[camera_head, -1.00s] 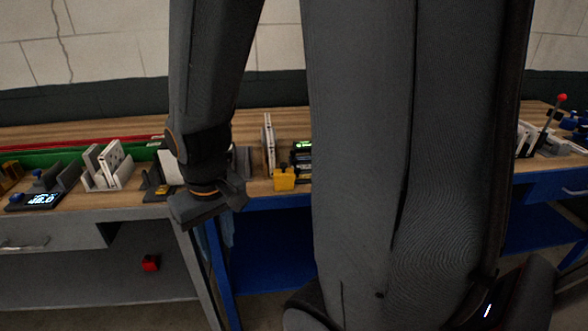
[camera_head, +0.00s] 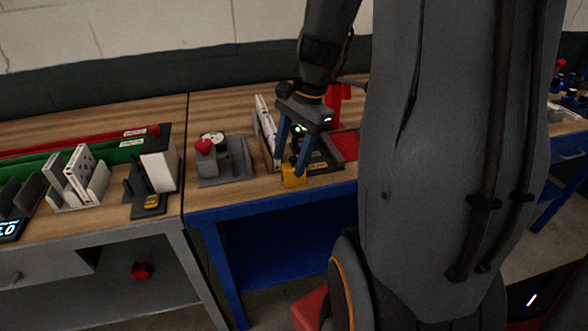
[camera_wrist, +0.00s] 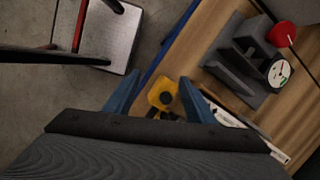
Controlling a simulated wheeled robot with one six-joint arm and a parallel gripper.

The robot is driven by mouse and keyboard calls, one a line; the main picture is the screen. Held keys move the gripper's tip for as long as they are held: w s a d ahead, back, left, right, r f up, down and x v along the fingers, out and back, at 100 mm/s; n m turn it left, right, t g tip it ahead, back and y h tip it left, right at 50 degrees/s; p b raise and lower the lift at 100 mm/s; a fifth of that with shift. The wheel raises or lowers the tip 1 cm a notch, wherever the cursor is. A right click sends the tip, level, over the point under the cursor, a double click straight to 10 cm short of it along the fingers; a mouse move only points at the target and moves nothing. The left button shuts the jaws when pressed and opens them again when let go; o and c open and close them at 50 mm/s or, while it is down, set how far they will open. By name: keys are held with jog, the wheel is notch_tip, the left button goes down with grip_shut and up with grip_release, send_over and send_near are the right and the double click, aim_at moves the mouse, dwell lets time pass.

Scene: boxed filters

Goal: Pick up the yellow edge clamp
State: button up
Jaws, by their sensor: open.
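The yellow edge clamp (camera_head: 293,175) sits at the front edge of the blue-framed wooden bench in the head view. In the wrist view the yellow clamp (camera_wrist: 162,94), with a dark round knob, lies between the two blue fingers. My gripper (camera_head: 291,168) is open, pointing down, with its fingers above and around the clamp in the head view. The gripper also shows in the wrist view (camera_wrist: 158,88). I cannot tell whether a finger touches the clamp. Part of the clamp's lower side is hidden in the wrist view.
A grey fixture with a red knob and dial (camera_head: 226,160) stands left of the clamp. White panels (camera_head: 266,128) stand just behind it.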

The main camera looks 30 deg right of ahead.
aim_at(296, 157)
jog(key=d+m, duration=0.2)
jog(key=w+d+r+m, duration=0.1)
jog(key=m, duration=0.1)
jog(key=shift+d+y, duration=0.15)
jog(key=shift+y, duration=0.25)
jog(key=shift+w+d+r+m+t, duration=0.1)
jog(key=shift+w+d+m+t, duration=0.15)
jog(key=shift+d+m, duration=0.35)
jog(key=shift+w+a+f+y+p, duration=0.15)
jog(key=shift+a+f, duration=0.15)
jog(key=shift+f, duration=0.25)
jog(key=shift+s+a+f+y+p, duration=0.15)
jog(key=shift+a+f, duration=0.15)
jog(key=shift+f, duration=0.25)
jog(key=shift+w+d+p+x, duration=0.15)
jog(key=shift+p+x, duration=0.2)
jog(key=shift+x, duration=0.95)
jog(key=shift+w+d+p+x, duration=0.1)
jog(key=shift+p+x, duration=0.25)
jog(key=shift+x, duration=0.95)
jog(key=shift+c, duration=0.3)
jog(key=c, duration=1.2)
